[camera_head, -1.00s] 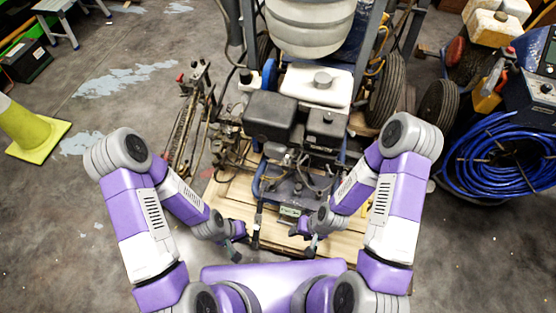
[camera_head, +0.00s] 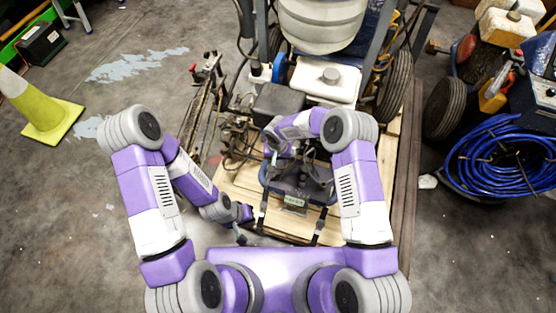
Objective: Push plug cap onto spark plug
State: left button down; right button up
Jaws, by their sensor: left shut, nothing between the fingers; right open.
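The line striper's engine, with its black box (camera_head: 279,101) and white tank (camera_head: 328,86), stands in the middle of the head view. The plug cap and spark plug are too small or hidden to make out. My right gripper (camera_head: 271,156) is open over the left part of the engine, just in front of the black box. My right forearm covers much of the engine behind it. My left gripper (camera_head: 241,236) is shut and empty, low in front of the machine at the left, apart from the engine.
The striper stands on a wooden pallet (camera_head: 232,185). A hose-and-pump assembly (camera_head: 207,100) is left of it. A coil of blue hose (camera_head: 500,155) lies at the right, and a yellow-green cone (camera_head: 40,110) stands at the left. Floor between cone and machine is mostly free.

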aim_at(278, 172)
notch_tip(278, 172, down, 8)
jog(key=b, duration=0.4)
jog(key=shift+f, duration=0.95)
grip_shut()
jog(key=shift+r+p, duration=0.35)
jog(key=shift+r, duration=0.45)
jog(key=shift+r+p, duration=1.05)
jog(key=shift+r, duration=0.9)
